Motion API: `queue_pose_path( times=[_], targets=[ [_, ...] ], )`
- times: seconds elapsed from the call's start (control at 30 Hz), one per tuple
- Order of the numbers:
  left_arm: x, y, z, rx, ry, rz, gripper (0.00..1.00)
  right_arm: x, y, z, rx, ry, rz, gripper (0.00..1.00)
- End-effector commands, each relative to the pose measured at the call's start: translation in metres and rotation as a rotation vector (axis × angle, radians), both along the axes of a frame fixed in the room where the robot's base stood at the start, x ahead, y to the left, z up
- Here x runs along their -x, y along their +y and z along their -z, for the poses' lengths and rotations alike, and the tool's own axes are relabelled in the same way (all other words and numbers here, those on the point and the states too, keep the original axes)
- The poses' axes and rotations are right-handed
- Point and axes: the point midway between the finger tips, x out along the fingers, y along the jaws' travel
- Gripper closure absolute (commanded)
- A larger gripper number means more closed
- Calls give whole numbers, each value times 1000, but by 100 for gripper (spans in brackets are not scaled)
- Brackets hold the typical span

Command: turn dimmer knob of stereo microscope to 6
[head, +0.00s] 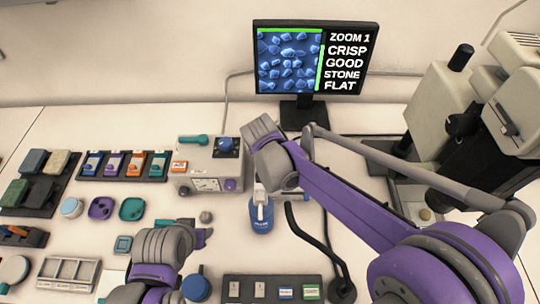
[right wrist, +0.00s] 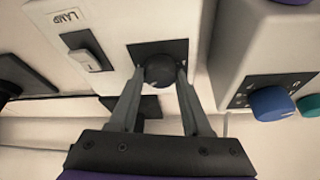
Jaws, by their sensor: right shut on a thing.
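The dimmer knob (right wrist: 159,68) is a round black knob on a dark plate, set in a pale housing (right wrist: 120,20) in the right wrist view. My right gripper (right wrist: 160,80) is shut on it, one finger touching each side. The dial setting is too small to read. In the head view my right arm hides the knob and the right fingertips. My left gripper (head: 204,238) is low over the bench, away from the knob; its jaw opening is unclear.
A grey control box (head: 205,185) with a blue knob (head: 228,145) stands left of my right arm. The monitor (head: 304,110) is behind, and a large microscope (head: 440,95) is at right. Small trays (head: 65,285) crowd the left.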

Motion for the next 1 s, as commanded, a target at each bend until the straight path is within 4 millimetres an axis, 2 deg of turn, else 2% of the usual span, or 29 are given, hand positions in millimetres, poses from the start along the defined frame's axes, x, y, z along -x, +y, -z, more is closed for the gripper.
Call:
queue_pose_path(
  times=[0.57, 0.6, 0.77, 1.0],
  targets=[
    [0, 0, 0, 0, 0, 0, 50, 1, 1, 1, -2, 3, 36, 100],
    [0, 0, 0, 0, 0, 0, 50, 1, 1, 1, -2, 3, 36, 50],
    [0, 0, 0, 0, 0, 0, 50, 1, 1, 1, -1, 2, 35, 22],
    [0, 0, 0, 0, 0, 0, 50, 0, 0, 0, -1, 1, 35, 22]
  ],
)
